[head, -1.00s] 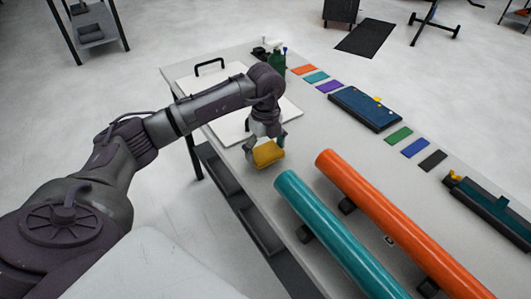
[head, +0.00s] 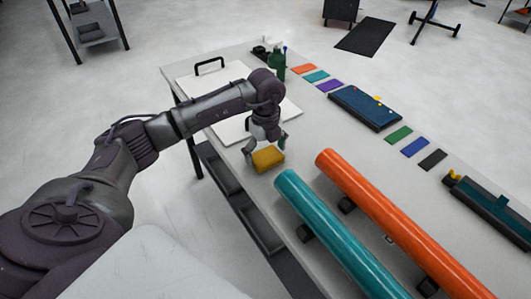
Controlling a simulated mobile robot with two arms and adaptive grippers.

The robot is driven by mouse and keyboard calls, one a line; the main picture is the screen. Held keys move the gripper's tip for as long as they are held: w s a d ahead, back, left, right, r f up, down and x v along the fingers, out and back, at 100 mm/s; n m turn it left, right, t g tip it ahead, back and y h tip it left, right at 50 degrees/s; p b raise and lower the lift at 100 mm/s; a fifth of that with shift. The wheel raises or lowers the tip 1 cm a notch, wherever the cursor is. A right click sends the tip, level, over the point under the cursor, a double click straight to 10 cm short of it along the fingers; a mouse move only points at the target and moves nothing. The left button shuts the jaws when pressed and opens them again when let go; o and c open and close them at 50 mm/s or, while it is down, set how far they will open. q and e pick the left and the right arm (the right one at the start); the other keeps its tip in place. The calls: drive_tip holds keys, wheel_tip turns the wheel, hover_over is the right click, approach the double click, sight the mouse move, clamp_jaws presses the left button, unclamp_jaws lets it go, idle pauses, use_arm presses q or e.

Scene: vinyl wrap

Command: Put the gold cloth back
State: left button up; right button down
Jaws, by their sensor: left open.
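The gold cloth (head: 268,159) is a folded yellow-gold block lying on the grey table, just left of the near ends of the rolls. My left gripper (head: 266,147) is right above it, pointing down. Its fingers are spread apart, and the cloth sits below them. I cannot tell whether a fingertip still touches it. My right gripper is not in view.
A teal roll (head: 330,232) and an orange roll (head: 390,215) lie on black supports close right of the cloth. White boards (head: 205,85) lie behind my left arm. A green bottle (head: 277,62), colour swatches (head: 399,135) and a blue case (head: 365,108) line the far side.

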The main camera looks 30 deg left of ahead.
sight(266, 155)
use_arm(q)
wheel_tip(266, 155, up, 12)
idle(0.4)
drive_tip(key=shift+f, duration=0.15)
